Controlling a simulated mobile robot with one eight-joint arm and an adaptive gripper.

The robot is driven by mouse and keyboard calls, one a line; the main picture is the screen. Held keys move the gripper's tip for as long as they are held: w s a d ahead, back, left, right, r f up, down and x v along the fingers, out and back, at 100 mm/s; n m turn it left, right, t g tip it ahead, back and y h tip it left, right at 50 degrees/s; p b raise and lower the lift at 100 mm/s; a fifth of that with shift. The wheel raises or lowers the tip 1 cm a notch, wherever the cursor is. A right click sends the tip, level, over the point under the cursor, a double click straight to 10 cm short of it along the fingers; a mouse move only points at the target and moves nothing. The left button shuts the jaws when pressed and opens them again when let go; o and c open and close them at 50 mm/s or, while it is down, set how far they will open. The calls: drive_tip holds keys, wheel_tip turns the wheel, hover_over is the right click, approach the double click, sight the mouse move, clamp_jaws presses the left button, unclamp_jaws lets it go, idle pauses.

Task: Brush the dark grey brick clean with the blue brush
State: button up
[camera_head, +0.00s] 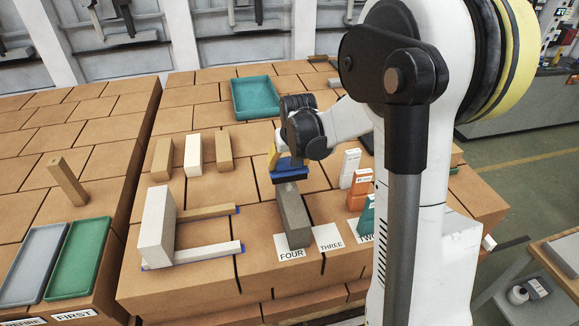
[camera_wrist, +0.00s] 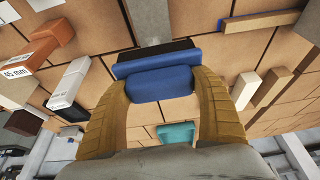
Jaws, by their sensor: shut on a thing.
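The dark grey brick (camera_head: 293,215) is a long block by the label reading FOUR on the brick-topped surface. Part of a grey block shows at the top of the wrist view (camera_wrist: 149,18). My gripper (camera_head: 281,160) is shut on the blue brush (camera_head: 289,172), at the far upper end of the dark grey brick. In the wrist view the brush (camera_wrist: 160,85) sits between the two yellow fingers, with a dark strip along its far side. I cannot tell whether the brush touches the brick.
White (camera_head: 350,166), orange (camera_head: 360,188) and teal (camera_head: 366,214) blocks stand close to the right. A white block (camera_head: 157,228) with two low bars (camera_head: 208,252) is on the left. Several small blocks (camera_head: 193,155) and a teal tray (camera_head: 255,97) lie farther back.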

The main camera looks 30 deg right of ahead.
drive_tip(key=shift+r+p, duration=0.55)
drive_tip(key=shift+r, duration=0.7)
drive_tip(key=shift+f, duration=0.1)
